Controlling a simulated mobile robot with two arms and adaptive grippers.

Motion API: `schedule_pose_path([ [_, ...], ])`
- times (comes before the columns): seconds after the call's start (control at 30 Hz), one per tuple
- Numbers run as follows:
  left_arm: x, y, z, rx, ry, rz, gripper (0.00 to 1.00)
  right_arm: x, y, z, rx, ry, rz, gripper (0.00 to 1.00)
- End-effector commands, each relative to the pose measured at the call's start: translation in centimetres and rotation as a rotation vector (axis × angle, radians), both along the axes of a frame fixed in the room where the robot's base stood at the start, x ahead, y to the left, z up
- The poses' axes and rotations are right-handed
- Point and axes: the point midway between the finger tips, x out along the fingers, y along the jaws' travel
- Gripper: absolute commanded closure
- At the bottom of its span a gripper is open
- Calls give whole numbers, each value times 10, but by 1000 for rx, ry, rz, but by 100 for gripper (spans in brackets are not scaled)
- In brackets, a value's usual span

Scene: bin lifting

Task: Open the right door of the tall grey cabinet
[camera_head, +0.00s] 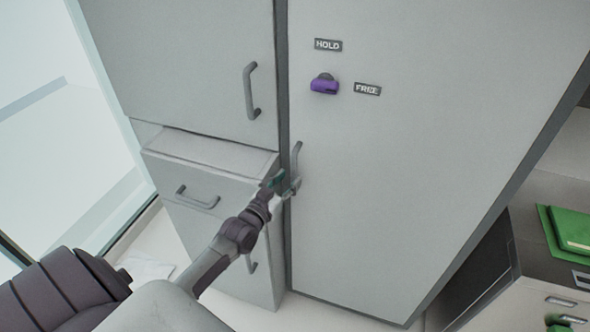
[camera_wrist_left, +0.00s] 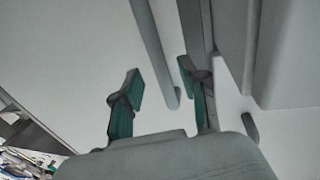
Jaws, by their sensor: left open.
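The right door (camera_head: 420,130) of the tall grey cabinet is a large flat panel and looks shut. Its vertical bar handle (camera_head: 296,160) is by the door's left edge. My left gripper (camera_head: 279,182) is at the lower end of this handle. In the left wrist view the left gripper (camera_wrist_left: 162,82) is open, with green finger pads apart. The handle bar (camera_wrist_left: 153,45) shows between the two fingers, and its lower end hangs near the right finger. I cannot tell whether they touch. My right gripper cannot be made out.
A purple knob (camera_head: 324,84) sits on the door between a HOLD label (camera_head: 328,45) and a FREE label (camera_head: 367,89). A counter with a green book (camera_head: 575,228) stands at right.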

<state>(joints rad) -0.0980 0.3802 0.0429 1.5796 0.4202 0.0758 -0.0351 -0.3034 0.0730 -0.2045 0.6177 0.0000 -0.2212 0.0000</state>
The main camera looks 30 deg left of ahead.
Motion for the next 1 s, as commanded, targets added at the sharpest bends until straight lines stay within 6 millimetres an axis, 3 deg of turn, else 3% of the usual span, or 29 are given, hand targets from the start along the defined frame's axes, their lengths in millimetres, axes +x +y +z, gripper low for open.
schedule_pose_path([
  [0.23, 34, 2, 0, 0, 1, 0, 57, 6, -8, 6, -9, -9, -2, 60],
  [0.63, 40, 1, -1, 0, 2, 0, 57, 6, -9, 6, -10, -9, -3, 60],
  [0.9, 40, 2, -1, 0, 2, 0, 100, 6, -8, 6, -10, -9, -3, 60],
  [1.0, 40, 2, -1, 0, 2, 0, 100, 5, -8, 6, -9, -9, -3, 60],
])
